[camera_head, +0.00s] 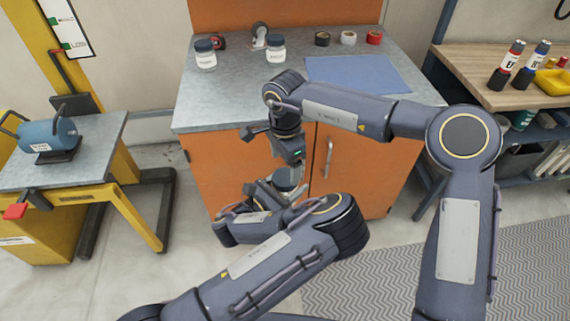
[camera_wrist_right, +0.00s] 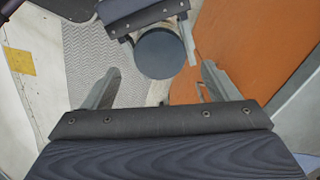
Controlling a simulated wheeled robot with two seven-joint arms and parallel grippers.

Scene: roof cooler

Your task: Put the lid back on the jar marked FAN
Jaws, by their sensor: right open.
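A jar (camera_head: 288,178) with a dark lid sits in my left gripper (camera_head: 270,192), low in front of the orange cabinet. In the right wrist view, the round dark lid (camera_wrist_right: 160,54) is seen from above, on the jar's top, with the left gripper's fingers beside it. The jar's label cannot be read. My right gripper (camera_head: 290,160) points down just above this jar. Its two fingers (camera_wrist_right: 159,78) are spread apart with nothing between them. Two more jars with dark lids, a left one (camera_head: 205,56) and a right one (camera_head: 275,50), stand on the counter; their labels are too small to read.
The grey counter (camera_head: 225,95) also bears a blue mat (camera_head: 355,74) and several tape rolls (camera_head: 348,38). A bench with a blue motor (camera_head: 45,133) stands left. A wooden bench (camera_head: 470,65) with bottles and a yellow tray (camera_head: 553,82) stands right.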

